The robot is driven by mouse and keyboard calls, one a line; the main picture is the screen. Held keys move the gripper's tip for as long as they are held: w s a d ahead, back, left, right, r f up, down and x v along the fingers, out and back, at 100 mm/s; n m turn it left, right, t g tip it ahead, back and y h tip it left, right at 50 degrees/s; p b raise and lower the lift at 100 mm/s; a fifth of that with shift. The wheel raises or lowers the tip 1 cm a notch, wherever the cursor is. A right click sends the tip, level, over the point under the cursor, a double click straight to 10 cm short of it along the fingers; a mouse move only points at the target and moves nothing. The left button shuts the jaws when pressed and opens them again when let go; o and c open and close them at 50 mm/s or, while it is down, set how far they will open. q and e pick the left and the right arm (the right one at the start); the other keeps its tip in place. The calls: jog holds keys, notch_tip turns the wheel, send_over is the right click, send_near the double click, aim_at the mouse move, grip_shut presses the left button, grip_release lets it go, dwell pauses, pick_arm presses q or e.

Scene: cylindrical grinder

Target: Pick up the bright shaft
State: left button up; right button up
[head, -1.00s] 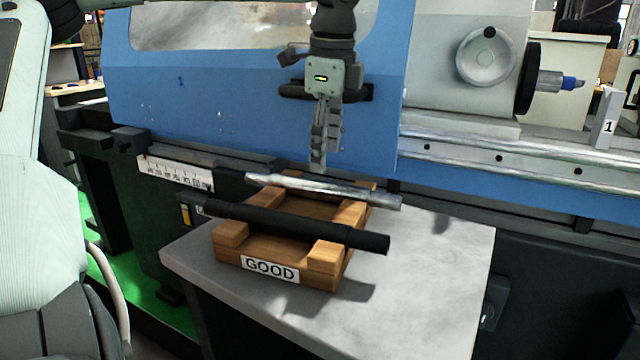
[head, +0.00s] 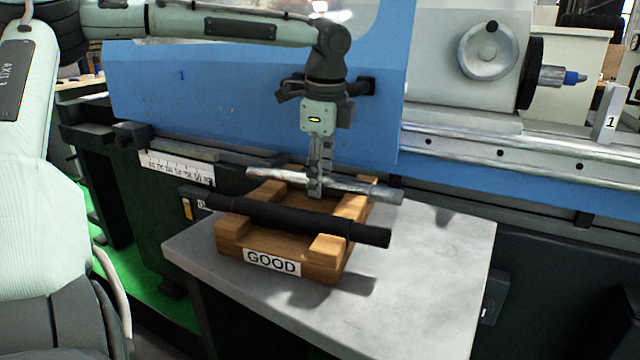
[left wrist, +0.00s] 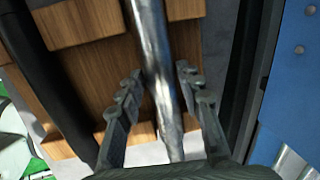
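The bright shaft (head: 352,187) is a shiny metal bar lying across the rear notches of a wooden rack (head: 235,249) labelled GOOD. A black shaft (head: 290,219) lies parallel in front of it on the same rack. My left gripper (head: 316,190) points down at the bright shaft near its middle. In the left wrist view the left gripper (left wrist: 158,85) is open, with one finger on each side of the bright shaft (left wrist: 161,70) and gaps showing on both sides. The black shaft (left wrist: 55,85) is at the left there. My right gripper is not in view.
The rack stands on a grey table (head: 430,270) with bare surface at the front and right. The blue machine panel (head: 230,100) rises close behind the rack.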

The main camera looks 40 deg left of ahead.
pick_arm(q)
grip_shut()
jog(key=shift+w+r, duration=0.2)
jog(key=shift+r, duration=0.05)
